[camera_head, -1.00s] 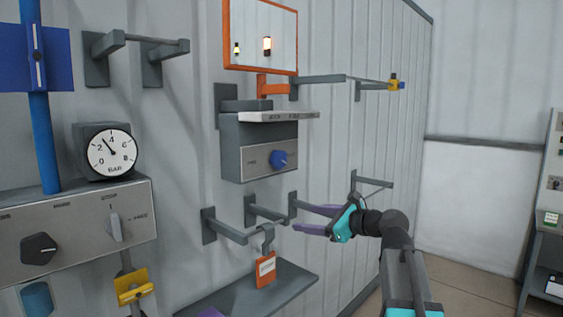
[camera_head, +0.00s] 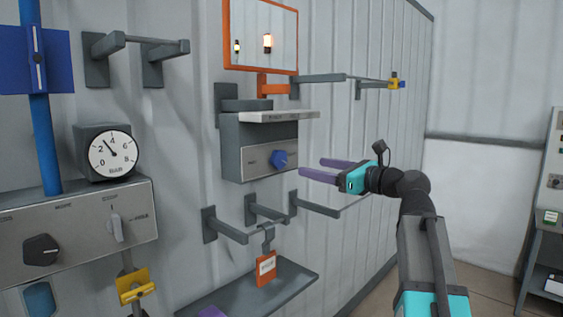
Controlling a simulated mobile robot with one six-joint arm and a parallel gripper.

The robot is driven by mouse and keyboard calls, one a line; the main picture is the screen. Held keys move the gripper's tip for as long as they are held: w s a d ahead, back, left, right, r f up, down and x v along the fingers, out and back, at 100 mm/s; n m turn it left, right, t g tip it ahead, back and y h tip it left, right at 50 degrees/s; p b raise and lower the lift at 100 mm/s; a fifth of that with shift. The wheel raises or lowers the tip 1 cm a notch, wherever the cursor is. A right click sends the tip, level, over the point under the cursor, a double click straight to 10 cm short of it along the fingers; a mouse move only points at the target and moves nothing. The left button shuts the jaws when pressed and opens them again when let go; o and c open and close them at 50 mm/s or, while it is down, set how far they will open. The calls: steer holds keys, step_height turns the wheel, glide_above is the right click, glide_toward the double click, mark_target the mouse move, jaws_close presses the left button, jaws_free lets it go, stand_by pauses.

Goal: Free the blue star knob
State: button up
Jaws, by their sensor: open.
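The blue star knob (camera_head: 279,158) sits on the light front panel of a grey box (camera_head: 231,146) on the ribbed wall. My gripper (camera_head: 311,168) has two long purple fingers, spread apart and empty. They point left towards the box, with their tips just right of the panel in the picture and apart from the knob. An orange padlock-like tag (camera_head: 266,269) hangs from a grey hook below the box. I cannot tell whether anything blocks the knob.
Grey bracket arms (camera_head: 315,203) stick out from the wall below the box. A light ledge (camera_head: 280,116) juts above the knob. A grey shelf (camera_head: 300,281) lies below. An orange-framed mirror (camera_head: 260,35) hangs above. Open room lies right.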

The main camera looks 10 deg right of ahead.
mark_target(279, 160)
steer(key=p+x, duration=0.3)
steer(key=x, duration=0.9)
steer(key=shift+w+a+r+p, duration=0.1)
steer(key=shift+w+p, duration=0.1)
steer(key=shift+p, duration=0.2)
steer(key=shift+w+a, duration=0.35)
steer(key=shift+w, duration=0.1)
steer(key=c, duration=1)
steer(key=shift+a, duration=0.25)
steer(key=shift+c, duration=0.2)
steer(key=shift+d, duration=0.2)
steer(key=shift+f, duration=0.2)
